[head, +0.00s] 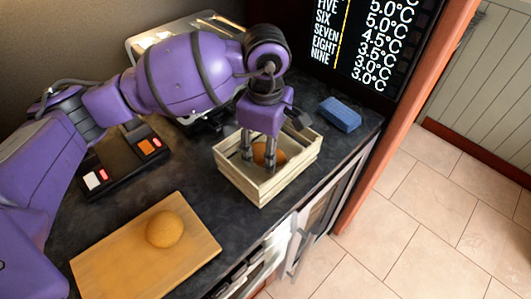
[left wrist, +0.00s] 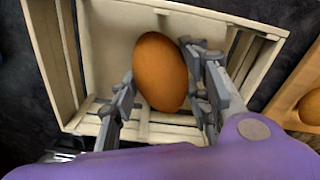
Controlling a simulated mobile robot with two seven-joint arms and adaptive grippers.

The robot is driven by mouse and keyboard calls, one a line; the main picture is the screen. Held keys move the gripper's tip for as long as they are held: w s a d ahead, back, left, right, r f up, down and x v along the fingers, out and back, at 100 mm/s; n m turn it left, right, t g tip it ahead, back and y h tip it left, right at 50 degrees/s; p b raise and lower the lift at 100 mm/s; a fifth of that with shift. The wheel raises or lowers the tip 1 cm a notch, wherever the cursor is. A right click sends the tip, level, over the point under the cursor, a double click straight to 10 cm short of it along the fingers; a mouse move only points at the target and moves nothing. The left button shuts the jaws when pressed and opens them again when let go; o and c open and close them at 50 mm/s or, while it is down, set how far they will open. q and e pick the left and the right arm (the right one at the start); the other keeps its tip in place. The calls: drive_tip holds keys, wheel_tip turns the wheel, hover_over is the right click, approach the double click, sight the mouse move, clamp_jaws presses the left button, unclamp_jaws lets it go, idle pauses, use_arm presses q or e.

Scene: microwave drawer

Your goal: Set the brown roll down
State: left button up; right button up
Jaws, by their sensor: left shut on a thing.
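A brown roll (left wrist: 160,72) is between the fingers of my left gripper (left wrist: 160,90), which is shut on it. In the head view my left gripper (head: 258,158) points down into a pale wooden crate (head: 292,172), and the roll (head: 265,153) shows inside the crate walls. The crate's slatted walls (left wrist: 48,50) surround the roll in the left wrist view. I cannot tell whether the roll touches the crate floor. My right gripper is not in view.
A second roll (head: 164,230) lies on a wooden board (head: 110,265) at the front left. A blue block (head: 340,114) lies right of the crate. A black device with lit buttons (head: 122,162) stands at the left. The dark counter's edge runs close to the crate.

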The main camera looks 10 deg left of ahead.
use_arm(q)
drive_tip(key=shift+f, duration=0.9)
drive_tip(key=shift+f, duration=0.25)
drive_tip(key=o, duration=1.2)
drive_tip(key=shift+c, duration=0.2)
drive_tip(key=shift+r, duration=0.1)
wheel_tip(320, 180, up, 12)
drive_tip(key=shift+r, duration=0.15)
